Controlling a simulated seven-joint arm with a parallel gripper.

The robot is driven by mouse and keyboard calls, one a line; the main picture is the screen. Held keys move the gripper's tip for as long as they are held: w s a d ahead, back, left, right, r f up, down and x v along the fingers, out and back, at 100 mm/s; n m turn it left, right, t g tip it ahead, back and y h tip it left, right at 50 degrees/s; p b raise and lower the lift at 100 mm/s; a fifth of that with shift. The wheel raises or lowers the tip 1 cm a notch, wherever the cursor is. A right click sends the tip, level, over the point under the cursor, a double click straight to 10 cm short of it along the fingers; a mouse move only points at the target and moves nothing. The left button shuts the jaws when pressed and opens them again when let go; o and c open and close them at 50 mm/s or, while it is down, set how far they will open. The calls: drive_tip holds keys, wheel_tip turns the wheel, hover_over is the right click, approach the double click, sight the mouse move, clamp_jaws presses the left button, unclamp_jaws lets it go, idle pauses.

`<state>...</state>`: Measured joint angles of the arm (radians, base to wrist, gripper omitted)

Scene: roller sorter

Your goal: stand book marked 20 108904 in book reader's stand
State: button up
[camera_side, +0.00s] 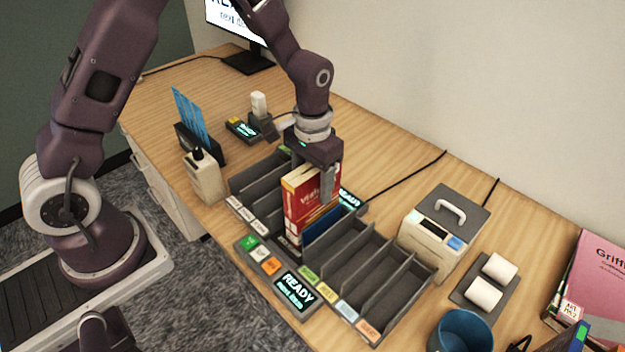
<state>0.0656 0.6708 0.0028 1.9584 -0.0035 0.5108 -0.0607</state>
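My gripper (326,182) points down over the grey slotted sorter, with a finger against the face of a red book (303,196). It appears shut on this book; the far finger is hidden. The book is upright, its lower part among the sorter's dividers; I cannot tell whether it touches the bottom. A blue book (322,226) stands low beside it to the right. No number 20 108904 is legible on any book. I cannot tell for sure which thing is the reader's stand; a small lit screen (349,199) shows partly behind the red book.
The grey sorter (383,262) has several empty slots on both sides. A READY panel (294,290) with coloured buttons lies in front. A white box with a handle (443,232), a blue cup (462,333), white rolls (484,292), a bottle (204,177) and a blue-card holder (191,125) stand around.

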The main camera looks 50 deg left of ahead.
wheel_tip(320, 180, up, 7)
idle(0.6)
drive_tip(key=shift+r, duration=0.1)
drive_tip(key=shift+t, duration=0.5)
drive_tip(key=s+r, duration=0.1)
drive_tip(key=r, duration=0.2)
drive_tip(key=s+r, duration=0.1)
drive_tip(key=r, duration=0.1)
drive_tip(key=shift+s+a+r, duration=0.25)
drive_tip(key=shift+s+r, duration=0.1)
drive_tip(key=s+a+r+t, duration=0.1)
drive_tip(key=s+r, duration=0.4)
drive_tip(key=s, duration=0.5)
drive_tip(key=s+a+r+t, duration=0.1)
drive_tip(key=s+r+t, duration=0.2)
drive_tip(key=s, duration=0.6)
drive_tip(key=shift+s+r+t, duration=0.3)
drive_tip(key=shift+s+r, duration=0.05)
drive_tip(key=shift+r, duration=0.55)
